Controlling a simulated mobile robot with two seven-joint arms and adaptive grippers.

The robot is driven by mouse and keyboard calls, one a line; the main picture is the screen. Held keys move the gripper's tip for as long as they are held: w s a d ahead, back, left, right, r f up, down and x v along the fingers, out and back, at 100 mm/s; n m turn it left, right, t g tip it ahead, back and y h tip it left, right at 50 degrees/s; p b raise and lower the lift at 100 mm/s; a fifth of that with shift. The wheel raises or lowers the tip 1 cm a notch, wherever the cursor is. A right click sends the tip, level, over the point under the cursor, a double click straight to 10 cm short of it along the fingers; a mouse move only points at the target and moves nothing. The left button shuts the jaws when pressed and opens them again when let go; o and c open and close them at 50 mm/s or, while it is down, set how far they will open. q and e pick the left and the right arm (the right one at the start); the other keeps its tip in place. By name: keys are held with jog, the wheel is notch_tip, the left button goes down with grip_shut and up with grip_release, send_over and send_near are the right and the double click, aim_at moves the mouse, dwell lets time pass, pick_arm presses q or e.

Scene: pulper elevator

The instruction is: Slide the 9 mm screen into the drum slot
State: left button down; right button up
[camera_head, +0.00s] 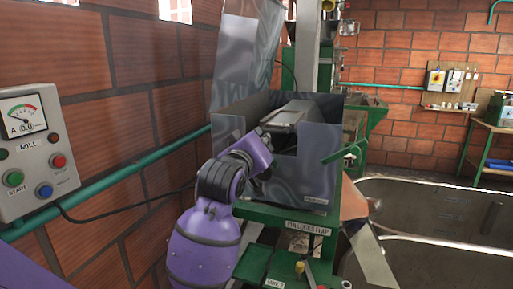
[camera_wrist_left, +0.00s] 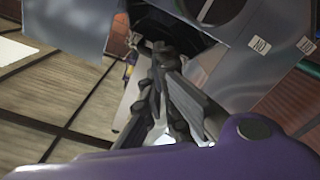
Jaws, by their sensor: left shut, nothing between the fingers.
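The grey metal drum housing (camera_head: 305,170) stands on a green frame, with its top open. A slim grey part (camera_head: 300,112) lies across the top of the housing; I cannot tell whether it is the drum cover or a screen. My left gripper (camera_head: 265,137) is at the housing's left side, near its upper rim. In the left wrist view the left gripper (camera_wrist_left: 161,52) is shut and empty, beside a grey sheet-metal panel (camera_wrist_left: 225,68) with a dark round opening (camera_wrist_left: 215,14) and small white labels. The 9 mm screen and the slot cannot be made out. My right gripper is out of view.
A tall sheet-metal piece (camera_head: 243,55) rises behind the housing. A brick wall with a green pipe (camera_head: 125,170) and the mill control box (camera_head: 38,150) is at left. A green handle (camera_head: 345,152) juts out at right. A large metal trough (camera_head: 430,205) lies further right.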

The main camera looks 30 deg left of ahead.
pick_arm(q)
jog(key=v, duration=0.9)
jog(key=shift+s, duration=0.4)
jog(key=shift+d, duration=0.15)
jog(key=s+d+f+m+g, duration=0.1)
jog(key=s+f+m+g, duration=0.2)
jog(key=f, duration=0.7)
jog(key=s+d+f+m+g+h, duration=0.15)
jog(key=s+f, duration=0.25)
jog(key=f, duration=0.6)
jog(key=s+d+f+m+g, duration=0.1)
jog(key=s+f+g, duration=0.3)
jog(key=f, duration=0.6)
jog(key=s+d+f+m+g+h, duration=0.1)
jog(key=s+d+f+m+g, duration=0.25)
jog(key=s+f, duration=0.65)
jog(key=s+d+f+m+g+h, duration=0.1)
jog(key=s+d+f+m+g, duration=0.2)
jog(key=s+f, duration=0.75)
jog(key=w+d+f+n+t, duration=0.1)
jog(key=w+d+f+t, duration=0.4)
jog(key=f, duration=0.4)
jog(key=shift+w+d+t+h, duration=0.25)
jog(key=shift+d+t+h, duration=0.2)
jog(key=shift+t, duration=0.25)
